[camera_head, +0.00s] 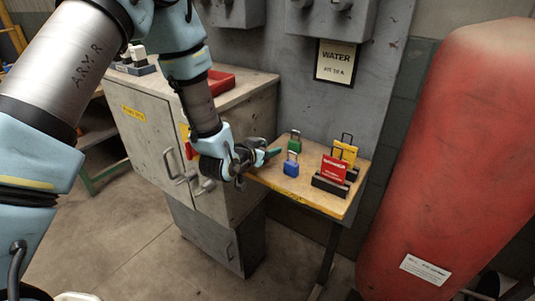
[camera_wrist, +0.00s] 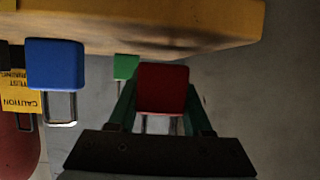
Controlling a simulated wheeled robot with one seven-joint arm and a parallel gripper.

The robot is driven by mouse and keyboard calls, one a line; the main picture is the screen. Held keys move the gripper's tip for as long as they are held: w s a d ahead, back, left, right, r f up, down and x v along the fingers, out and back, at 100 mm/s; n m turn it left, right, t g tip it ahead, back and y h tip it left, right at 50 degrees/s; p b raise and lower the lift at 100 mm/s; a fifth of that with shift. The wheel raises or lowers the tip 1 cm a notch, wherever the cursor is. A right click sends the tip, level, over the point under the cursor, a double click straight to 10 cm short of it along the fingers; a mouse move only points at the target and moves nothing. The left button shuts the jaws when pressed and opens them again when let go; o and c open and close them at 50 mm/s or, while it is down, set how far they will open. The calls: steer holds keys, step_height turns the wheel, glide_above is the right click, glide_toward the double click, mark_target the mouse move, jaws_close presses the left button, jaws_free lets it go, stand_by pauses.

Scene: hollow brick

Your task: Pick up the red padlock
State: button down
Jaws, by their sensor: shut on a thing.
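The red padlock (camera_wrist: 162,88) is between the two green fingers of my gripper (camera_wrist: 161,100) in the wrist view. The fingers are shut on it, one on each side. Its shackle is partly hidden by the gripper body. In the head view my gripper (camera_head: 272,153) is at the left end of the small wooden shelf (camera_head: 315,197), and I cannot make out the red padlock there. Whether the padlock touches the shelf is unclear.
A blue padlock (camera_head: 290,165) and a green padlock (camera_head: 295,141) stand on the shelf near my gripper. Red (camera_head: 334,167) and yellow (camera_head: 345,150) tags stand in dark holders at right. A grey cabinet (camera_head: 150,125) is at left, a large red tank (camera_head: 450,150) at right.

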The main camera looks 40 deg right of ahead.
step_height(320, 180, up, 9)
steer(key=b, duration=0.2)
steer(key=shift+f, duration=0.15)
stand_by(0.7)
